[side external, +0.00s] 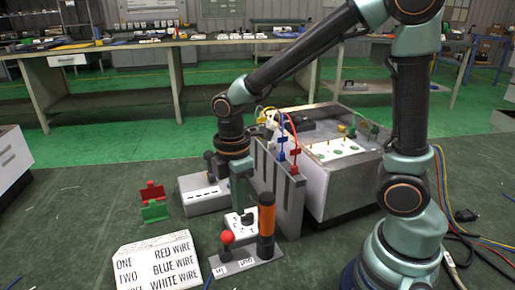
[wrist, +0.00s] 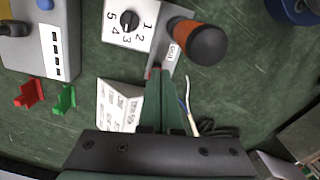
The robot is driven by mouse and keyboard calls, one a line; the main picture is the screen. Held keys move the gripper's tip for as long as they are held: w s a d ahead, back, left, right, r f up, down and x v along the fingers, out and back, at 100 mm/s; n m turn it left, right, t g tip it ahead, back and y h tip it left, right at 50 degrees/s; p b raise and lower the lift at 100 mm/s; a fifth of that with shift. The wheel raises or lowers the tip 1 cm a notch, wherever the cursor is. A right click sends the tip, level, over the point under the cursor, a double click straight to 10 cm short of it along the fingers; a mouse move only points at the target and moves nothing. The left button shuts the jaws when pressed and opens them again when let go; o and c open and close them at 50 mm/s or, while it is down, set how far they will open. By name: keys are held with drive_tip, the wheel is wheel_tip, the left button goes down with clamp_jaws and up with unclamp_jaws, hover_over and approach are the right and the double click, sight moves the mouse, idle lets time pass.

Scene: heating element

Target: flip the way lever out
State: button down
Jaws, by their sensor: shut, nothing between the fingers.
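The lever plate (side external: 245,260) lies on the green floor, marked IN at its left and OUT nearer its right. A short lever with a red ball (side external: 227,237) stands at its left end. A thick orange handle with black ends (side external: 266,220) stands upright at its right end; it also shows in the wrist view (wrist: 186,35). My gripper (side external: 239,210) is shut and empty, pointing down just behind the plate. In the wrist view its fingertips (wrist: 157,72) are by the plate's end, with a bit of red beside them; the red ball is mostly hidden there.
A white numbered dial box (wrist: 125,20) stands close behind the plate. A grey upright panel (side external: 278,190) and a large metal box (side external: 345,170) with wires stand to the right. Red and green clips (side external: 154,204) and a printed card (side external: 158,262) lie left, with open floor around.

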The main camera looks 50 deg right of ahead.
drive_tip(key=r, duration=0.1)
drive_tip(key=d, duration=0.1)
drive_tip(key=r, duration=0.1)
drive_tip(key=shift+s+d+r, duration=0.25)
drive_tip(key=shift+d+r, duration=0.05)
drive_tip(key=shift+r, duration=0.05)
drive_tip(key=s+d+r+m+t, duration=0.2)
drive_tip(key=d+r+m+t, duration=0.3)
drive_tip(key=r+m, duration=0.4)
drive_tip(key=m+t, duration=0.1)
drive_tip(key=m, duration=0.4)
drive_tip(key=shift+s+d, duration=0.15)
drive_tip(key=shift+s, duration=0.25)
